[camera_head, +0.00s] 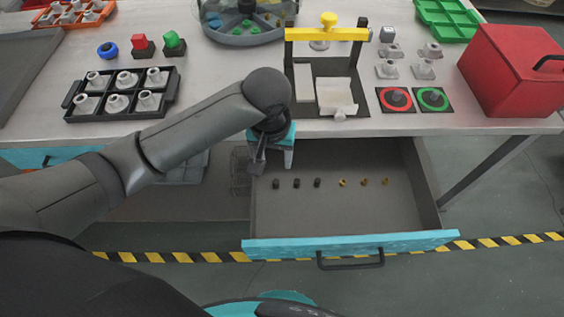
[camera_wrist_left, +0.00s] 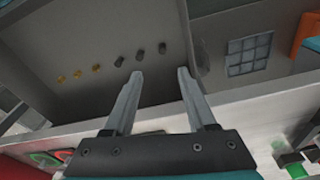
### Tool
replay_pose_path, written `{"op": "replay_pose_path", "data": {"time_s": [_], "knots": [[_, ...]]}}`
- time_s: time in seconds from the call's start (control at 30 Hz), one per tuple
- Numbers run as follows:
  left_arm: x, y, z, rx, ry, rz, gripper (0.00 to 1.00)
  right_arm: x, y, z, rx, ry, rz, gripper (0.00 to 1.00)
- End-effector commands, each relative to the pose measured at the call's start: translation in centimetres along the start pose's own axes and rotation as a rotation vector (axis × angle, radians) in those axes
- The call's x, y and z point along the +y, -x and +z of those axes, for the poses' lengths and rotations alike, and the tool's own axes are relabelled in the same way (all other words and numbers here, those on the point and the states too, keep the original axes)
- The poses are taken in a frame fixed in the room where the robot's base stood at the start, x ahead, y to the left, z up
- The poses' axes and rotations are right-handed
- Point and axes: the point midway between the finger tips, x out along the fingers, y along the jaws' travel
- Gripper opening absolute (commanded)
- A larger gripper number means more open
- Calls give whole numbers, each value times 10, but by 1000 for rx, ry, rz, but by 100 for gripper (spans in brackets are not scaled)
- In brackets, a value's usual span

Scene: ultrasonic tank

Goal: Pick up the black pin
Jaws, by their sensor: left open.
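Several small pins lie in a row on the floor of an open drawer (camera_head: 350,215). The black pins are on the left of the row; the leftmost black pin (camera_head: 276,184) is nearest my gripper, with another black pin (camera_head: 296,183) and a third (camera_head: 317,182) beside it. Brass pins (camera_head: 364,182) continue the row to the right. My left gripper (camera_head: 272,165) is open and empty, above the back left part of the drawer. In the left wrist view its two fingers (camera_wrist_left: 158,75) point toward the black pins (camera_wrist_left: 138,53), apart from them. My right gripper is not visible.
The drawer's teal front (camera_head: 350,243) and side walls surround the pins. The drawer's front half is clear.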

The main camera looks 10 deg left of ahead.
Motion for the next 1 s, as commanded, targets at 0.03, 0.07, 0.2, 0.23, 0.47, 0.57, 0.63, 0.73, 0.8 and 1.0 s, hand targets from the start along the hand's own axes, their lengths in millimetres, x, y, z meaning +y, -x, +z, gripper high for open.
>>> {"op": "replay_pose_path", "data": {"time_s": [0.03,0.07,0.2,0.23,0.47,0.57,0.63,0.73,0.8,1.0], "knots": [[-2,-2,-1,-3,5,-7,56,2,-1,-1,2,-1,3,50],[-2,-4,-1,-4,7,-8,56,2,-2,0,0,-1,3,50],[-3,-26,-1,-6,10,-11,56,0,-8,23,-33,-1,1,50],[-3,-32,-1,-5,10,-10,56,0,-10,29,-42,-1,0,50],[-3,-80,-1,-4,9,-9,56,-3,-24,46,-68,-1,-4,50],[-3,-93,-2,-2,8,-8,56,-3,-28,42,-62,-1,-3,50],[-3,-98,-2,-1,8,-7,56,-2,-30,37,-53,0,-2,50],[-3,-102,-2,-1,8,-7,56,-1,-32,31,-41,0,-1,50],[-3,-109,-3,0,8,-7,56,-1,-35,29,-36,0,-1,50],[-5,-141,-6,-3,7,-7,56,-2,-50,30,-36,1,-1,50]]}}
